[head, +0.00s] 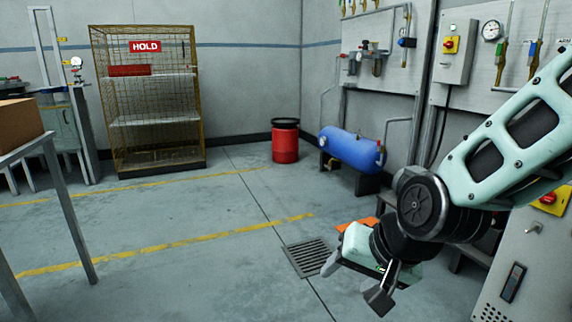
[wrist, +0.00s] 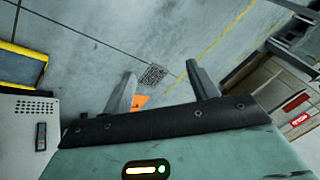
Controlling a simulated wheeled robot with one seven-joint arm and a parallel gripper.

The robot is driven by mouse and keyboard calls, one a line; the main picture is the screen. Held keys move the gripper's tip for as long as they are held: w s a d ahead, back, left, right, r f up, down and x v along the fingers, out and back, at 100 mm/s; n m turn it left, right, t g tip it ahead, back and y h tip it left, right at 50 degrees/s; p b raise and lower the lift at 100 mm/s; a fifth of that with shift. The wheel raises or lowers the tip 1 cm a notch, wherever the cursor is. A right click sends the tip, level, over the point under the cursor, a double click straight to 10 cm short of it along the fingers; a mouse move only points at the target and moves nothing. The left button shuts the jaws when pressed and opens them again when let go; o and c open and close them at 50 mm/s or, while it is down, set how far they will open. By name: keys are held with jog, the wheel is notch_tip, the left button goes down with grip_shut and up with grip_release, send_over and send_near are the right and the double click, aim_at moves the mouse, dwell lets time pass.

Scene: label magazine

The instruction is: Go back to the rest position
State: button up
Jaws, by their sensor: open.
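My gripper (head: 355,284) hangs at the lower right of the head view, at the end of my pale green arm, over the concrete floor. In the wrist view its two grey fingers (wrist: 160,88) stand apart with nothing between them in grasp. An orange thing (wrist: 139,102) shows beyond the fingers in the wrist view, partly hidden by the left finger. An orange patch also shows behind my wrist in the head view (head: 369,222); I cannot tell what it is.
A grey cabinet (head: 520,265) stands close at right. A table with a cardboard box (head: 18,128) is at left. A wire cage marked HOLD (head: 150,95), a red drum (head: 285,143) and a blue tank (head: 350,148) stand at the back. The middle floor is clear around a drain grate (head: 308,257).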

jog(key=s+d+r+n+g+h+p, duration=0.1)
jog(key=s+d+n+g+h, duration=0.15)
jog(key=s+n, duration=0.45)
jog(key=s+d+r+n+g+h+p, duration=0.1)
jog(key=s+n+g, duration=0.2)
jog(key=s, duration=0.7)
notch_tip(320, 180, up, 37)
jog(key=p, duration=3.6)
jog(key=shift+f+p, duration=0.2)
jog(key=shift+p, duration=0.2)
jog(key=shift+s, duration=0.1)
